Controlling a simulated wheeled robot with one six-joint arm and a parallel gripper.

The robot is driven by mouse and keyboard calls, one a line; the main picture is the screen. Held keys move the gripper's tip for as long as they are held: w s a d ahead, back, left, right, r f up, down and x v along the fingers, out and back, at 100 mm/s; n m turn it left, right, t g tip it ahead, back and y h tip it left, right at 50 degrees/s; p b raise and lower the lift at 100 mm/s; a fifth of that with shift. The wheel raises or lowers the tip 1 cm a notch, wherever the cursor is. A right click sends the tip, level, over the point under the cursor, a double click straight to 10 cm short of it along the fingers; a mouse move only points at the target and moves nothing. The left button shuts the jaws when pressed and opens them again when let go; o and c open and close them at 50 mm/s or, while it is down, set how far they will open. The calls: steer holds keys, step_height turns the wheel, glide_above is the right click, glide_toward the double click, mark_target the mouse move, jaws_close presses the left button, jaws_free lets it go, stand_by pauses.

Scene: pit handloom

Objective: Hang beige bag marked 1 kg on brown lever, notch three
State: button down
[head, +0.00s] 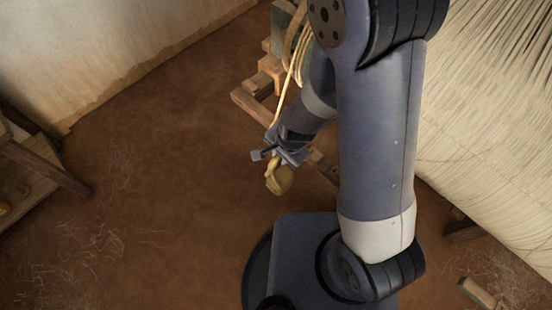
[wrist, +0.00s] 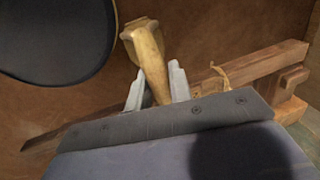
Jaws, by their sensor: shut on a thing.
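My gripper (head: 273,160) is shut on a beige bag (head: 281,181), which hangs below the jaws in the head view. In the wrist view the bag (wrist: 146,50) stands out beyond the two fingers (wrist: 157,90), its narrow part between them. No 1 kg mark is readable. A brown wooden lever (wrist: 255,70) runs slantwise behind the gripper in the wrist view, with a thin cord looped on it. In the head view a brown beam (head: 250,107), probably this lever, passes behind my arm. The notches cannot be made out, and the bag looks apart from the lever.
A wooden bench (head: 35,165) stands at the left. White warp threads (head: 490,130) fill the right side. A pale wall (head: 90,50) is at the upper left. The earthen floor (head: 170,180) left of the gripper is mostly clear.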

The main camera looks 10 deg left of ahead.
steer(key=shift+w+d+f+b, duration=0.1)
steer(key=shift+w+d+b, duration=0.2)
steer(key=shift+w+d, duration=0.85)
steer(key=shift+w+d+f+b, duration=0.1)
steer(key=shift+w+d+b, duration=0.25)
steer(key=shift+w+d, duration=0.8)
steer(key=shift+w+d+b, duration=0.3)
steer(key=shift+w+d, duration=0.4)
steer(key=shift+w, duration=0.9)
steer(key=shift+w+d+f, duration=0.15)
steer(key=shift+w, duration=0.05)
steer(key=shift+f+b, duration=1)
steer(key=shift+b, duration=0.05)
steer(key=shift+s+f, duration=0.1)
steer(key=shift+f, duration=0.2)
steer(key=c, duration=1.2)
jaws_free()
steer(key=shift+b, duration=0.3)
steer(key=shift+f, duration=0.1)
